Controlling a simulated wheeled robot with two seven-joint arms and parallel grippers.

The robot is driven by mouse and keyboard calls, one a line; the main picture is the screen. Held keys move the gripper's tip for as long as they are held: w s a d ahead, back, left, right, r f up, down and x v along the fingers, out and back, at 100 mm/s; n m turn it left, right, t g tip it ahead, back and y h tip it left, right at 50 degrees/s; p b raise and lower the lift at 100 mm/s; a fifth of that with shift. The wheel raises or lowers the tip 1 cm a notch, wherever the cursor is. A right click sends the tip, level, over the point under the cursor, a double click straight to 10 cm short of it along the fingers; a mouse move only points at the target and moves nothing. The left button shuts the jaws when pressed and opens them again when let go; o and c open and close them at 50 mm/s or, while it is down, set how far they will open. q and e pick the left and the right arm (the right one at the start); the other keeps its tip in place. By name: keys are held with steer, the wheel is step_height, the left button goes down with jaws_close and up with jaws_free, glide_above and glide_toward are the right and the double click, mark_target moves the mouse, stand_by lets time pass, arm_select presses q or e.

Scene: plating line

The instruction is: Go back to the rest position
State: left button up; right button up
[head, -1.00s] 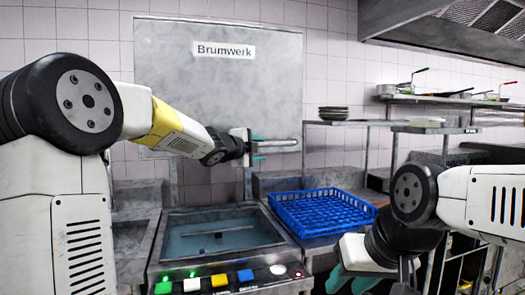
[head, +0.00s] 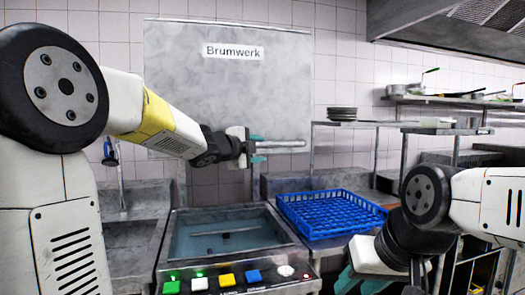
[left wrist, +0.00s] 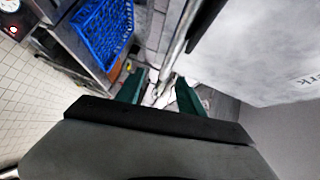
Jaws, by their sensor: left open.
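My left gripper (head: 257,149) is open in front of the raised grey hood (head: 225,90) labelled Brumwerk. Its teal fingers are above and below the near end of the hood's horizontal bar handle (head: 290,143). In the left wrist view the fingers (left wrist: 160,92) are spread, and the bar (left wrist: 183,32) runs toward the gap between them. I cannot tell whether they touch it. My right gripper (head: 362,284) is low in the picture, partly cut off by the bottom edge, with teal fingers showing; its opening is unclear.
A blue rack (head: 330,213) sits on the counter right of the open washer basin (head: 225,234). Coloured buttons (head: 227,280) line its front. A sink (head: 131,240) is at left.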

stand_by(0.3)
arm_select(q)
steer(key=s+a+f+n+g+y, duration=0.1)
steer(key=s+a+f+n+y, duration=0.3)
steer(key=s+a+n, duration=0.4)
steer(key=s+a+f+n+g+y, duration=0.2)
steer(key=s+a+f+n+y, duration=0.2)
steer(key=s+n, duration=0.4)
steer(key=s+d+f+n+g+h, duration=0.1)
steer(key=s+f+n+g, duration=0.1)
steer(key=s+f, duration=0.3)
steer(key=s+d+f+n+g+h, duration=0.1)
steer(key=s+f, duration=0.5)
steer(key=s, duration=0.8)
steer(key=shift+d+f+n+g+h, duration=0.3)
steer(key=shift+d+n+g, duration=0.4)
steer(key=shift+n+g, duration=0.45)
